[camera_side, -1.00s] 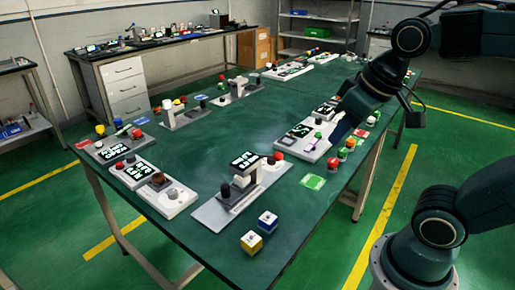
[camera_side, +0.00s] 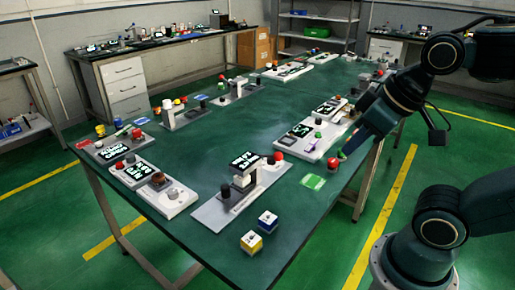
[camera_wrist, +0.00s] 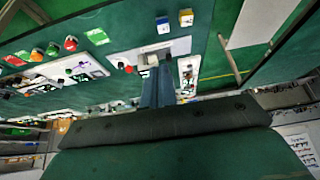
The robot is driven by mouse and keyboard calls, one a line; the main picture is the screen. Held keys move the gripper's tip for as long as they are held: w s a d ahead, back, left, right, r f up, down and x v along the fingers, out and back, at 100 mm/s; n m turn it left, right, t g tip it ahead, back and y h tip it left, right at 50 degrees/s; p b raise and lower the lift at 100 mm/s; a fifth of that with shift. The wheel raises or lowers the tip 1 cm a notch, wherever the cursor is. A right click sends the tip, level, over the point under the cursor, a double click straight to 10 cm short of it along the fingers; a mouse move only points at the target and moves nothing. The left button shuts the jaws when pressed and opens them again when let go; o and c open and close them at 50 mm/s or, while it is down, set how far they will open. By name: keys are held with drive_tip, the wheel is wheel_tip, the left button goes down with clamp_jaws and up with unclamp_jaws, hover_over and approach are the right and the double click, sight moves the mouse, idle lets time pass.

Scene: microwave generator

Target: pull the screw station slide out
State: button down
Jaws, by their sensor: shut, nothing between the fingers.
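The station at the near edge of the table has a light grey base plate (camera_side: 208,213), a lit display (camera_side: 242,160) on a post and a red knob (camera_side: 279,156). I take it for the screw station, but cannot read its label. Its slide cannot be told apart from the plate. In the wrist view the pale plate (camera_wrist: 180,46) shows just beyond my fingers. My gripper (camera_side: 344,154) is shut and empty, pointing down and left near the table's right edge, to the right of the station. Its fingers (camera_wrist: 158,72) hide part of the station in the wrist view.
A blue cube (camera_side: 268,220) and a yellow cube (camera_side: 251,242) sit at the near edge. A green card (camera_side: 313,181) and a red button (camera_side: 333,163) lie near my gripper. Other stations stand left and farther back. The table's middle is clear.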

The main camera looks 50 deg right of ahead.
drive_tip(key=c, duration=2.1)
unclamp_jaws()
drive_tip(key=o, duration=0.7)
drive_tip(key=shift+w, duration=0.1)
drive_tip(key=shift+c, duration=0.2)
drive_tip(key=o, duration=0.3)
drive_tip(key=shift+w+r, duration=0.15)
drive_tip(key=shift+w, duration=0.1)
drive_tip(key=w+n+g, duration=0.1)
drive_tip(key=w+g, duration=0.2)
drive_tip(key=w, duration=1.6)
drive_tip(key=w+f+n+g, duration=0.1)
drive_tip(key=w+f+g, duration=0.1)
drive_tip(key=w+f, duration=1.2)
drive_tip(key=shift+w+a+f+n+g, duration=0.2)
drive_tip(key=shift+a+f+n+g, duration=0.1)
drive_tip(key=shift+f, duration=0.1)
